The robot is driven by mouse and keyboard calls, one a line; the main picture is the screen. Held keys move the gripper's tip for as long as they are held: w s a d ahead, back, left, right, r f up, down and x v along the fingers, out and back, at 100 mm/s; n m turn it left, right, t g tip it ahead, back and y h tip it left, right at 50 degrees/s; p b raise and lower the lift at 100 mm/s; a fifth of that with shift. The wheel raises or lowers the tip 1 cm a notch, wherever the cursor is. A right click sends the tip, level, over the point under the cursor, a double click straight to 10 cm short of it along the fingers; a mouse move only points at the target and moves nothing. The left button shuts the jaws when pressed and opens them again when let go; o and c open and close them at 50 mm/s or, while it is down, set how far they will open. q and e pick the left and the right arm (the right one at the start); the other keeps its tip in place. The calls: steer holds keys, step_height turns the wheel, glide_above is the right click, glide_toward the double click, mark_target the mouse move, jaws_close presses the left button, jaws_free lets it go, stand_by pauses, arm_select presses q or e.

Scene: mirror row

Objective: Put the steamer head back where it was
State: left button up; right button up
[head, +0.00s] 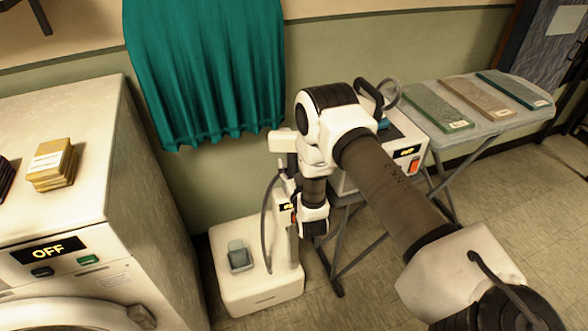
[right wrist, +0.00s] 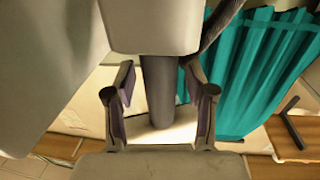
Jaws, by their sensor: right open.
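The steamer stands on the floor as a white base (head: 260,290) with a pale upright post that has a small lit display and a grey hose (head: 266,215). My right gripper (head: 290,172) is beside the top of the post, partly hidden by my wrist. In the right wrist view its fingers (right wrist: 160,105) are open, one on each side of a dark grey round shaft (right wrist: 158,88) under a pale block (right wrist: 153,25). This looks like the steamer head, though I cannot tell for sure. The fingers do not visibly press on the shaft. My left gripper is out of view.
A teal curtain (head: 210,70) hangs on the wall behind. A washer (head: 60,215) reading OFF stands at left, with a stack of tan cloths (head: 52,165) on top. An ironing board (head: 455,125) with several folded cloths and a boxy appliance (head: 400,140) is at right.

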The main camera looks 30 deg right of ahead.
steer(key=shift+s+a, duration=0.1)
steer(key=shift+s, duration=0.2)
steer(key=b+v, duration=0.3)
steer(key=v, duration=0.8)
steer(key=s+a+f+n+g+y, duration=0.2)
steer(key=s+a+f+g+y, duration=0.25)
steer(key=s+f+g, duration=0.65)
steer(key=s+a+f+n+g+y, duration=0.1)
steer(key=s+a+f+g, duration=0.1)
steer(key=s, duration=0.5)
steer(key=s+a+f+g+y, duration=0.1)
steer(key=s+a+f+g, duration=0.2)
steer(key=s, duration=0.5)
steer(key=shift+s+a+f+n+g, duration=0.2)
steer(key=shift+s+a+n+g, duration=0.1)
steer(key=shift+n+g, duration=0.1)
steer(key=shift+d, duration=0.1)
